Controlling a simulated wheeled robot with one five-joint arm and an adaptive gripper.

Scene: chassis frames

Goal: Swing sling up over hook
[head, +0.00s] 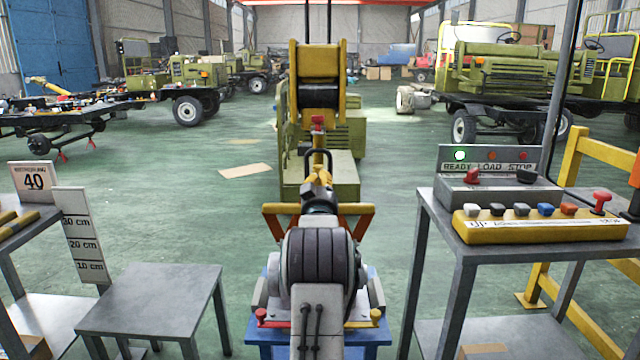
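A yellow hoist block (318,95) hangs in the centre of the head view. A red piece and a narrow yellow hook (319,142) are below it. A dark arched loop (310,158), which looks like the sling's eye, stands upright at the hook's lower part. Whether it is around the hook or only in front of it, I cannot tell. My gripper (319,184) appears just below the loop, mostly hidden behind my arm; its fingers are too small to read. An orange-and-yellow frame or strap (274,213) shows on both sides of my arm.
A blue stand (262,333) is below my arm. A grey table (150,300) with a centimetre scale (80,235) is on the left. A control bench (455,205) with a yellow button box (540,228) and a yellow rail (560,190) is on the right. Green vehicles (510,70) stand behind.

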